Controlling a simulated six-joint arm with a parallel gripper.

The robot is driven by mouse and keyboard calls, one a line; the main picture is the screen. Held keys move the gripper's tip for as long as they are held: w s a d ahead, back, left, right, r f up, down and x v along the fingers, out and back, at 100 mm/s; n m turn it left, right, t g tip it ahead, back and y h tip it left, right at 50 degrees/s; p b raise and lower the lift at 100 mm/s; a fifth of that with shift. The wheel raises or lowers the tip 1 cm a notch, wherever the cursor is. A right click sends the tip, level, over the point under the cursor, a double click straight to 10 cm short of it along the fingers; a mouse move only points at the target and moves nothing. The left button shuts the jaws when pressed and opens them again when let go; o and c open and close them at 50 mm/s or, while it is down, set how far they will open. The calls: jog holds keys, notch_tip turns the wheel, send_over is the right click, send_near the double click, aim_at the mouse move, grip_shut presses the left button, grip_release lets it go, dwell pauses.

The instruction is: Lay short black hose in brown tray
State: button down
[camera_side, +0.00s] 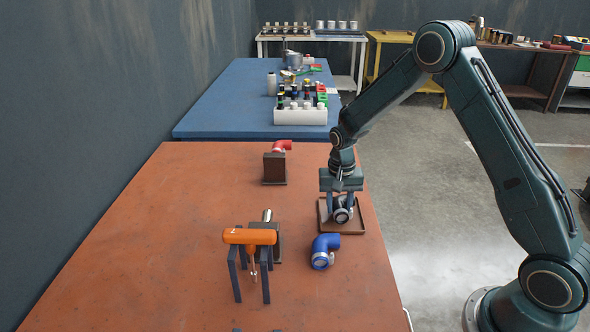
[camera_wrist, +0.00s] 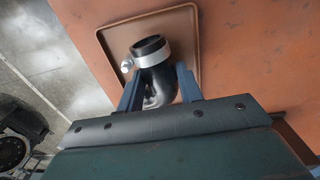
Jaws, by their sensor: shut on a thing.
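The short black hose (camera_side: 342,216) is a bent piece with a silver clamp band near its open end. It also shows in the wrist view (camera_wrist: 158,82), held between two blue fingers. My gripper (camera_side: 341,207) is shut on the hose, and it shows in the wrist view (camera_wrist: 160,85) too. The brown tray (camera_side: 324,228) is a shallow square with a raised rim, on the right side of the orange table. In the wrist view the tray (camera_wrist: 112,37) lies behind and below the hose. The hose is over the tray; I cannot tell whether it touches the tray floor.
A blue hose elbow (camera_side: 324,250) lies just in front of the tray. An orange-handled tool (camera_side: 250,237) rests on a dark stand to the left. A red elbow (camera_side: 281,146) sits on a brown holder (camera_side: 274,168) farther back. The table's left part is clear.

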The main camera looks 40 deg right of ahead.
aim_at(339, 203)
jog(key=c, duration=0.5)
grip_release()
jog(key=shift+r, duration=0.1)
jog(key=shift+r, duration=3.4)
